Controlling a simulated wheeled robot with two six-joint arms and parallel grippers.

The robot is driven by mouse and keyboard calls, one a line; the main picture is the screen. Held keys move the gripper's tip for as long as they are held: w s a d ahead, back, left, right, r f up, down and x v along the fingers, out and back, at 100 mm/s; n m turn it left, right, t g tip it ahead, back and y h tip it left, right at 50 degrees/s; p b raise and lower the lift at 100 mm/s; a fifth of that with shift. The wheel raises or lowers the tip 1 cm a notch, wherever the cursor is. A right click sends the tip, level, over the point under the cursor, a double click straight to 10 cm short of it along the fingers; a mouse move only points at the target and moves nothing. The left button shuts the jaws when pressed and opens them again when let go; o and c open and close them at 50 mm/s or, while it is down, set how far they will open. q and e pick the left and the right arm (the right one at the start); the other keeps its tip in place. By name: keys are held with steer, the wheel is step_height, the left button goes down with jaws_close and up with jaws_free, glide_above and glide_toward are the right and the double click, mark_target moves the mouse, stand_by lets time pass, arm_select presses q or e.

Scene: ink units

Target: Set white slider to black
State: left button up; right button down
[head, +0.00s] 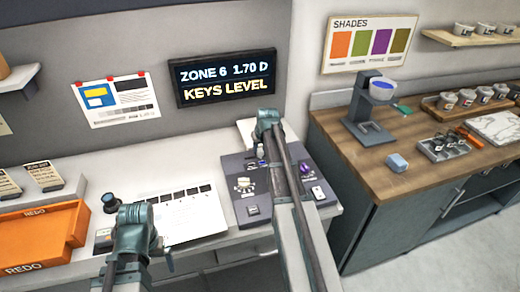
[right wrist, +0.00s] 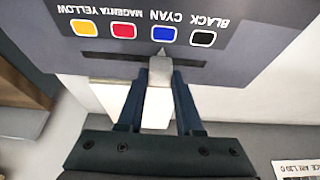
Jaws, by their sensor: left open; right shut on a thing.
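The white slider (right wrist: 160,70) is a pale knob in a dark slot (right wrist: 115,60) on the grey console, seen upside down in the right wrist view. Its pointed end is at the blue cyan mark (right wrist: 163,36). The black mark (right wrist: 203,38) is to the right of it. My right gripper (right wrist: 160,82) is shut on the slider. In the head view my right arm covers part of the console (head: 240,207), and the slider is hard to make out. My left gripper (head: 136,240) is at the lower left, away from the console; its fingertips are unclear.
A wall display (head: 224,77) reads ZONE 6 1.70 D, KEYS LEVEL. A printed sheet (head: 190,214) lies left of the console. A wooden counter (head: 420,165) with cups and a scale-like stand (head: 368,110) is at the right.

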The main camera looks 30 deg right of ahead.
mark_target(247, 157)
steer(key=a, duration=0.2)
steer(key=w+a, duration=0.1)
steer(key=a, duration=0.1)
steer(key=shift+a, duration=0.4)
steer(key=c, duration=0.9)
jaws_free()
steer(key=o, duration=0.3)
steer(key=shift+w+a, duration=0.1)
steer(key=shift+o, duration=0.2)
steer(key=shift+r, duration=0.1)
